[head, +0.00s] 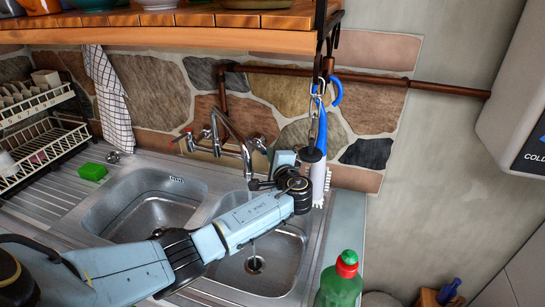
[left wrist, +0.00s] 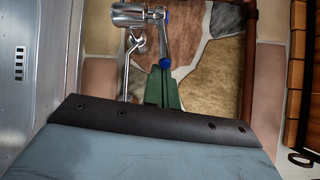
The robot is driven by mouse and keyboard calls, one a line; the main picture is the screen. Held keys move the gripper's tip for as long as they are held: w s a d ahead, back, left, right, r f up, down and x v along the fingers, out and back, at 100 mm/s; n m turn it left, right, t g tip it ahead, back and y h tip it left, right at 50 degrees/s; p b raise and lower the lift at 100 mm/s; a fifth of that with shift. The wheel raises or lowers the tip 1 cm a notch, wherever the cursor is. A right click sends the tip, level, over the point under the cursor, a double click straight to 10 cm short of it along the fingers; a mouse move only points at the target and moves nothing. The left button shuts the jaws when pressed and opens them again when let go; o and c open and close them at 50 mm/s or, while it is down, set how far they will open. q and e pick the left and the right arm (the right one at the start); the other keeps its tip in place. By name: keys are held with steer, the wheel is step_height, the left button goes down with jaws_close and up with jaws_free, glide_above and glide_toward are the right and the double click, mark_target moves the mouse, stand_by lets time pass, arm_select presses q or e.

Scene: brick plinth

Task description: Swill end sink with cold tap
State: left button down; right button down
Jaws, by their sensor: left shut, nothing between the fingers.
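The end sink is the right basin (head: 282,262), with its drain at the bottom. A thin pale streak above the drain looks like running water (head: 253,247). The mixer tap (head: 228,133) stands behind the basins, with a red-marked lever on its left. The cold tap lever, with a blue end (left wrist: 166,64), shows in the left wrist view. My left gripper (left wrist: 163,88) is shut and empty, its green fingers close to that blue end; I cannot tell whether they touch. In the head view my left arm crosses the end sink, hiding part of it and the fingertips. My right gripper is not in view.
A brush (head: 318,180) and blue hook hang right of the tap. A wooden shelf (head: 220,40) overhangs the back. A green bottle (head: 338,285) stands front right.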

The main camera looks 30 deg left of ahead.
arm_select(q)
steer(key=shift+s+a+m+t+h+p, duration=0.25)
steer(key=shift+s+m+t+h+p, duration=0.15)
steer(key=shift+s+p, duration=0.3)
steer(key=shift+s+a+m+t+h+p, duration=0.3)
steer(key=shift+s+m+t+p, duration=0.1)
steer(key=shift+s+p, duration=0.25)
